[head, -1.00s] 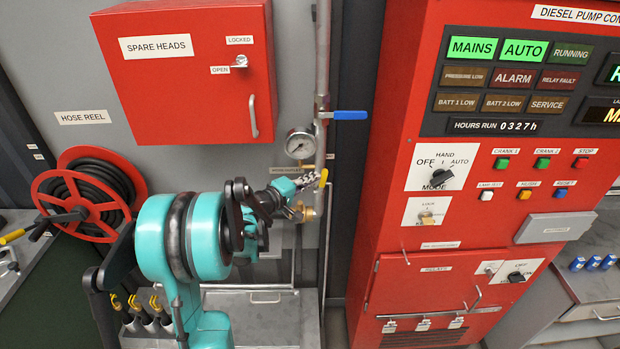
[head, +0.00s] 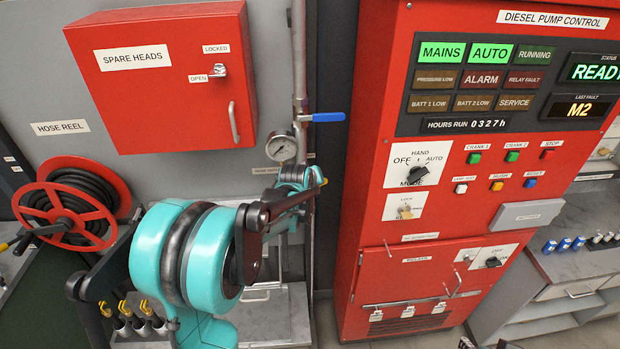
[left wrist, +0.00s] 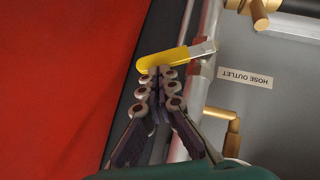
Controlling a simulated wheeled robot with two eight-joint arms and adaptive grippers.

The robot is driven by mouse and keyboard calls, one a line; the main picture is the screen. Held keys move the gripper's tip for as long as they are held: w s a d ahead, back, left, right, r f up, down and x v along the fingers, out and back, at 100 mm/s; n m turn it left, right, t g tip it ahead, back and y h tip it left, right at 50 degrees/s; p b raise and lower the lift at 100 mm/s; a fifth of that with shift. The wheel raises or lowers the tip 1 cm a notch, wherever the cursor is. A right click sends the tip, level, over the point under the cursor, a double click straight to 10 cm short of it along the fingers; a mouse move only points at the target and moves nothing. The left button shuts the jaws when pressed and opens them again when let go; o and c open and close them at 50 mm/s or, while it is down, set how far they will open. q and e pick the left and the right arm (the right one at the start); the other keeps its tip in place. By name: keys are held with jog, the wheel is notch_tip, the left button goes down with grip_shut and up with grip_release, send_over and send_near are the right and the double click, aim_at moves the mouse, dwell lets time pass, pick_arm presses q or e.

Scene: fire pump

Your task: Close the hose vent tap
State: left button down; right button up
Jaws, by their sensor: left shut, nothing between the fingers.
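The hose vent tap shows as a yellow lever (left wrist: 163,59) with a bare metal end by the silver pipe in the left wrist view. In the head view only a small yellow tip (head: 324,182) shows; my gripper hides the tap's body. My left gripper (left wrist: 158,73) is shut and empty. Its fingertips are right at the lever's long side; I cannot tell whether they touch it. In the head view the left gripper (head: 305,180) is in front of the vertical pipe, below the gauge. My right gripper is not in view.
The vertical pipe (head: 299,60) carries a blue lever (head: 328,117) and a pressure gauge (head: 281,148) above my gripper. The red pump control cabinet (head: 375,225) stands close on the right. A red box (head: 165,110) and a hose reel (head: 70,205) are on the left.

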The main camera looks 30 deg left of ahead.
pick_arm(q)
jog(key=shift+w+d+f+m+g+y+b, duration=0.2)
jog(key=shift+w+d+f+g+y+b, duration=0.1)
jog(key=shift+d+f+b, duration=0.25)
jog(key=shift+w+d+f+m+g+y+b, duration=0.25)
jog(key=shift+d+f+g+y+b, duration=0.1)
jog(key=shift+f, duration=0.3)
jog(key=s+d+r+p, duration=0.3)
jog(key=s+r, duration=0.3)
jog(key=r, duration=0.5)
jog(key=shift+d+p, duration=0.3)
jog(key=shift+d, duration=0.1)
